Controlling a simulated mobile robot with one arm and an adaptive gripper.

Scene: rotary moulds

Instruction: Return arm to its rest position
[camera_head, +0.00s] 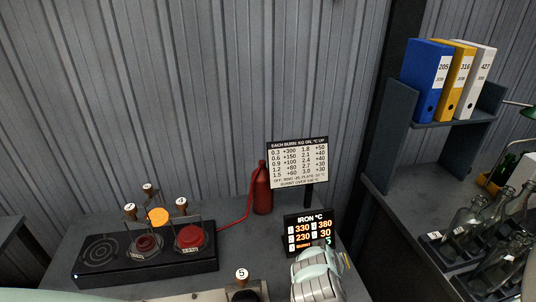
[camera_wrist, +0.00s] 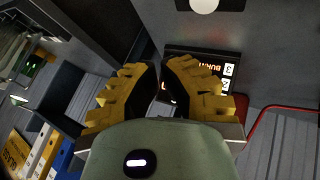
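My gripper (camera_wrist: 163,72) shows in the wrist view as two yellow and black fingers leaning toward each other. A narrow gap lies between them, with part of a lit display behind it and nothing held. In the head view a pale, rounded part of my arm (camera_head: 317,276) stands at the lower middle, in front of the iron display (camera_head: 308,228). The fingertips cannot be made out there.
A red cylinder (camera_head: 262,190) and a burn chart (camera_head: 298,162) stand behind. At right are binders (camera_head: 450,80) on a shelf and glass bottles (camera_head: 470,222). A knob marked 5 (camera_head: 241,274) is near the front.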

